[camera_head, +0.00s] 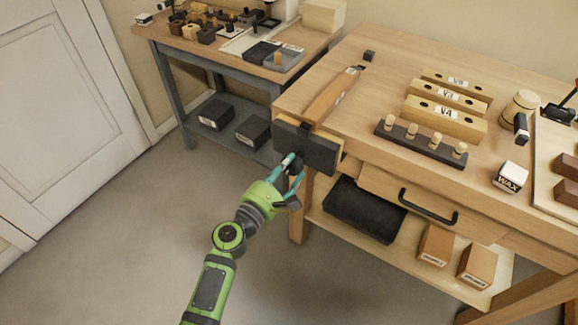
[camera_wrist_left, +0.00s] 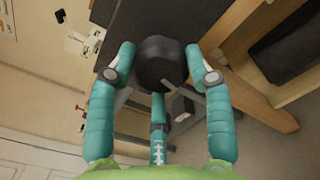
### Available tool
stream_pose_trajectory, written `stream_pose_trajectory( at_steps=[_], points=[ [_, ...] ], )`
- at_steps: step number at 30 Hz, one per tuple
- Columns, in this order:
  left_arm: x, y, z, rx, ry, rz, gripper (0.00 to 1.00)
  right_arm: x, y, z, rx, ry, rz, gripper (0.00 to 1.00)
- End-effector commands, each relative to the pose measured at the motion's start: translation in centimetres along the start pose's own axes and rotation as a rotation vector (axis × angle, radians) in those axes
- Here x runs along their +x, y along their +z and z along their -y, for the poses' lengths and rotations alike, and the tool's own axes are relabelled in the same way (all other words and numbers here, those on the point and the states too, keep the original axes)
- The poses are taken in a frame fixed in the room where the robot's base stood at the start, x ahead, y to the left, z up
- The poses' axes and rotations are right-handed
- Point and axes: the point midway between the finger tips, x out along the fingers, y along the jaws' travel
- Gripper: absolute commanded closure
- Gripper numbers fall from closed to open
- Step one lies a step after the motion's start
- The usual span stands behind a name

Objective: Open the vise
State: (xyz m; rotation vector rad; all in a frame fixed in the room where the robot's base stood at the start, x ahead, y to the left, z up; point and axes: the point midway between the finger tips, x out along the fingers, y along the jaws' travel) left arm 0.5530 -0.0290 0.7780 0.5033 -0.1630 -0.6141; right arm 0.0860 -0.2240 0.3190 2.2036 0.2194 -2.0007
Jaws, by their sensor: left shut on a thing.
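The vise (camera_head: 316,152) is on the left end of the wooden workbench, its dark front jaw facing outward. A pale wooden strip shows behind the jaw; I cannot tell how wide any gap is. My left gripper (camera_head: 291,170), green with teal fingers, is at the front of the jaw. Its fingers are shut on the dark round vise knob (camera_wrist_left: 160,62), which sits between them in the left wrist view. In the head view the fingers partly hide the knob. My right gripper is not in view.
The workbench (camera_head: 385,75) holds labelled wooden blocks (camera_head: 445,120), a dark peg rack (camera_head: 420,145), a mallet (camera_head: 520,110) and a WAX block (camera_head: 511,177). A drawer handle (camera_head: 428,207) juts out at the front. A grey side table (camera_head: 240,65) stands behind left. Floor at left is clear.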

Motion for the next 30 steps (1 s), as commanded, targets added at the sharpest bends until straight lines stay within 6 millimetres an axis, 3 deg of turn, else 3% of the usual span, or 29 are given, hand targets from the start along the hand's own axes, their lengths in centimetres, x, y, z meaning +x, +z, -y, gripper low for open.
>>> stream_pose_trajectory(
  at_steps=[8,19,30],
  points=[
    [0.0,0.1,0.0,-0.023,0.0,0.001,0.77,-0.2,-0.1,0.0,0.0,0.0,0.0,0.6],
    [-0.1,0.1,-0.1,-0.328,0.001,0.001,0.77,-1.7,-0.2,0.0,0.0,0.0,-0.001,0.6],
    [-0.1,0.1,0.0,-0.352,0.001,0.002,0.77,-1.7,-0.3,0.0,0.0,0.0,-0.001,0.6]
  ],
)
